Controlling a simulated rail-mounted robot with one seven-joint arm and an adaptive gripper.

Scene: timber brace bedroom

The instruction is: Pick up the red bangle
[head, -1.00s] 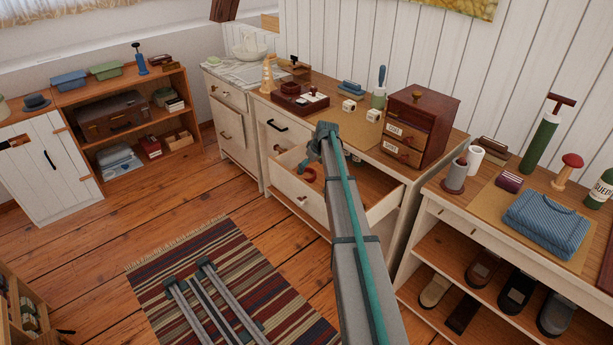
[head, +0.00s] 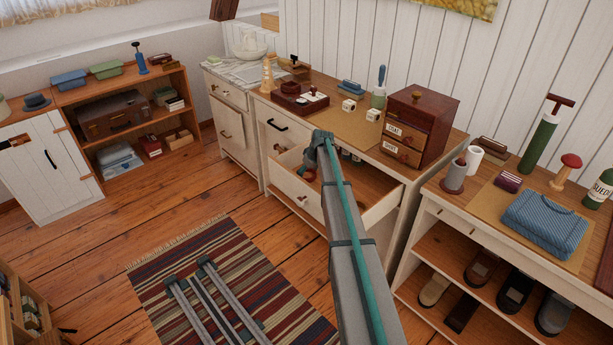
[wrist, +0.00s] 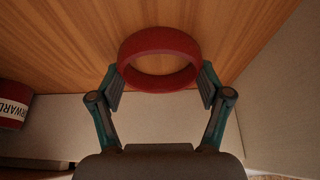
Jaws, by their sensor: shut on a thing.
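The red bangle (wrist: 158,84) is in the middle of the wrist view, held between the two fingers of my gripper (wrist: 163,84), which touch it on both sides. Behind it is the wooden floor of the open drawer (wrist: 70,55); I cannot tell if the bangle touches it. In the head view, the drawer (head: 385,210) is pulled out from the white dresser. A bit of red (head: 310,175), likely the bangle, shows beside my arm there. My arm hides most of the gripper.
A red tin with a white label (wrist: 14,112) lies by the drawer wall at left. Pale drawer walls stand close around. The dresser top (head: 340,122) overhangs behind, carrying a small red-brown cabinet (head: 420,127).

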